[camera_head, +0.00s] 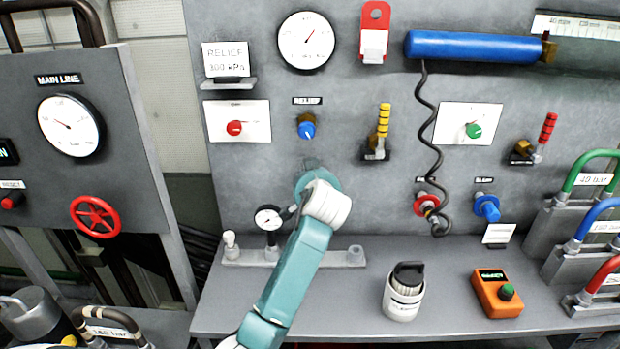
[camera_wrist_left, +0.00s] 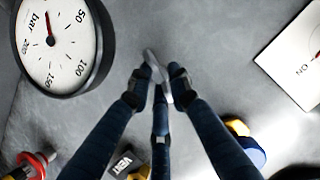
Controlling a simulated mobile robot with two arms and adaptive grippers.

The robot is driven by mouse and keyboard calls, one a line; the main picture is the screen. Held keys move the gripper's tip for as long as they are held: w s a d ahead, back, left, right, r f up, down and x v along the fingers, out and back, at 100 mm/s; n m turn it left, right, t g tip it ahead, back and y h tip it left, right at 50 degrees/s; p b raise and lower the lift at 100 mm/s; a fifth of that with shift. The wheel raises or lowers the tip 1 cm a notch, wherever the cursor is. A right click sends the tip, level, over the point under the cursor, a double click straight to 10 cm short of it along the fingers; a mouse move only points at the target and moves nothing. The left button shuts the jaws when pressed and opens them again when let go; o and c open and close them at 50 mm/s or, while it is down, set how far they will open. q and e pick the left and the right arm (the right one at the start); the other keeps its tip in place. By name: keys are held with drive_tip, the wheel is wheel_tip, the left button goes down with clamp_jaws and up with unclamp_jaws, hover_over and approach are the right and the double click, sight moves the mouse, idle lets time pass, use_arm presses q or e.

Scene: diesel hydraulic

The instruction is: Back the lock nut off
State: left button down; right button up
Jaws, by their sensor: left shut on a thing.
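My left arm reaches up to the panel in the head view, and its wrist hides the gripper there. The RELIEF valve (camera_head: 306,128), with a blue knob and a brass-coloured collar, is on the panel above my wrist. I cannot identify the lock nut for certain. My right gripper is not in view.
A bar gauge (camera_wrist_left: 62,45) and a white ON plate (camera_wrist_left: 297,55) flank the fingers. A small gauge (camera_head: 268,218) stands left of my wrist. A coiled black cord (camera_head: 432,140) hangs to the right. A white cup (camera_head: 402,298) and orange meter (camera_head: 497,293) sit on the bench.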

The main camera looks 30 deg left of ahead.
use_arm(q)
drive_tip(key=shift+s+a+f+n+h, duration=0.1)
drive_tip(key=shift+s+f+n+h, duration=0.15)
drive_tip(key=shift+f+n, duration=0.2)
idle(0.3)
drive_tip(key=c, duration=1.8)
unclamp_jaws()
drive_tip(key=shift+o, duration=0.7)
drive_tip(key=shift+a+r, duration=0.1)
drive_tip(key=shift+r, duration=0.05)
drive_tip(key=v, duration=1.2)
